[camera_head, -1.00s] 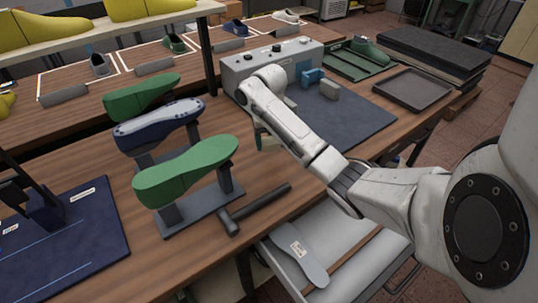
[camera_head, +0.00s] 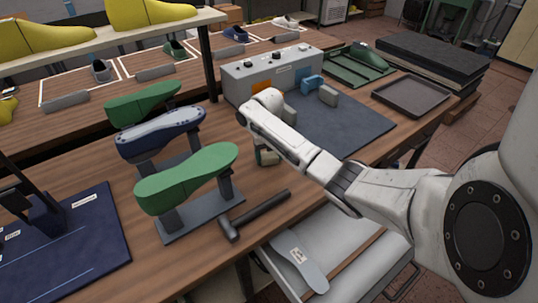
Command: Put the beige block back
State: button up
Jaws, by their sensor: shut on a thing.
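My gripper (camera_head: 262,150) shows only in part below the bent wrist of my arm, low over the wooden bench just right of the green shoe last. It is shut on a small pale block, the beige block (camera_head: 269,158), of which only a little shows; the arm hides the rest. I cannot tell whether the block touches the bench.
A green last (camera_head: 187,178) on a stand, a blue last (camera_head: 160,133) and a hammer (camera_head: 255,213) are at the left. A grey control box (camera_head: 275,72) stands behind a dark mat (camera_head: 350,125) with a blue piece (camera_head: 311,82) and a grey block (camera_head: 328,95). An open drawer (camera_head: 345,250) is in front.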

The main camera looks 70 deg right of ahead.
aim_at(268, 154)
jog(key=o, duration=1)
notch_tip(268, 154, up, 12)
jog(key=shift+w+a+r, duration=0.1)
jog(key=shift+r, duration=0.05)
